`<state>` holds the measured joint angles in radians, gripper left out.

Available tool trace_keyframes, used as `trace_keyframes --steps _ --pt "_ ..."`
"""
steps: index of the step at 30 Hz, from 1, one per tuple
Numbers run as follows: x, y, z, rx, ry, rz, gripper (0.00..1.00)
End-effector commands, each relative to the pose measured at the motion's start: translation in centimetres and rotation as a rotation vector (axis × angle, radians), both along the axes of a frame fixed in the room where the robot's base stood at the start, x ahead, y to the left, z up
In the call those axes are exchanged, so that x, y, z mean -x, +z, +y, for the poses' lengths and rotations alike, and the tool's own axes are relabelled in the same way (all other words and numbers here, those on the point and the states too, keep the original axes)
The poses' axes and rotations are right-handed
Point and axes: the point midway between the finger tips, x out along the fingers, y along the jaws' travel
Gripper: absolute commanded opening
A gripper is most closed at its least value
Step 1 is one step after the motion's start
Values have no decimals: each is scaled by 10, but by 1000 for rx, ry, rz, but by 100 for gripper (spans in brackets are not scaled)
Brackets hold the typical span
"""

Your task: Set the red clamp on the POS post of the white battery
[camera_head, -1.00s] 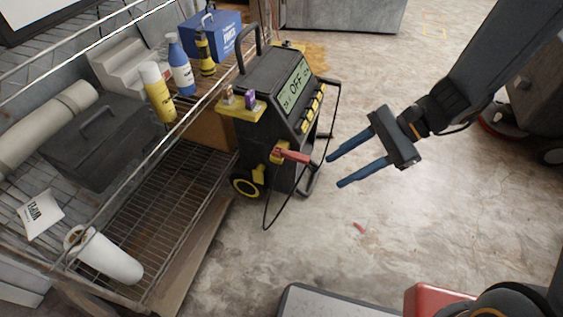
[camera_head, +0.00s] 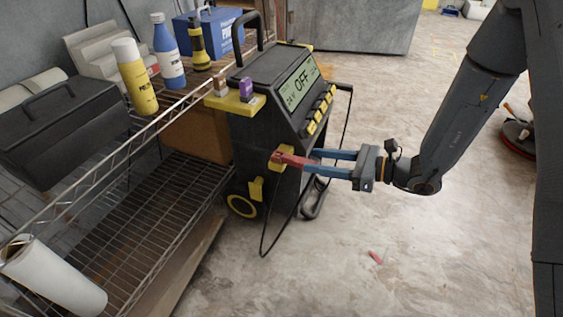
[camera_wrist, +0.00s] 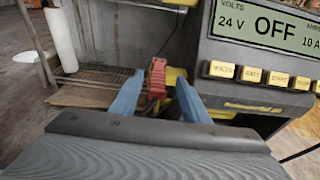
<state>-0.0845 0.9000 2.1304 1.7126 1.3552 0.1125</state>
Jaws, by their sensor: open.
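The red clamp (camera_head: 290,160) hangs on a yellow holder on the side of the black charger (camera_head: 265,120), whose display reads OFF. My gripper (camera_head: 315,162) is open, with its blue fingers reaching toward the clamp from the right in the head view. In the wrist view the red clamp (camera_wrist: 157,78) stands between the two blue fingertips (camera_wrist: 157,85), with a gap visible on both sides. The white battery and its POS post are not clearly in view.
A wire shelf (camera_head: 150,210) stands left of the charger, with a yellow bottle (camera_head: 136,80), a blue bottle (camera_head: 168,55) and a white roll (camera_head: 55,275). A black cable (camera_head: 272,240) loops in front of the charger. The floor on the right is mostly clear.

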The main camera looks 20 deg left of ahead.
Motion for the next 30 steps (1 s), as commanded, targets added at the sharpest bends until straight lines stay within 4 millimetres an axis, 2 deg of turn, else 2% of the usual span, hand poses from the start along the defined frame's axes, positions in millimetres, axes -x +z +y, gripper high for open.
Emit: trace_keyframes --steps 16,26,30 --pt "-2 -14 64 1 4 0 42" --pt "-3 -14 71 1 2 -1 42" --pt "-3 -14 71 1 2 -1 20"
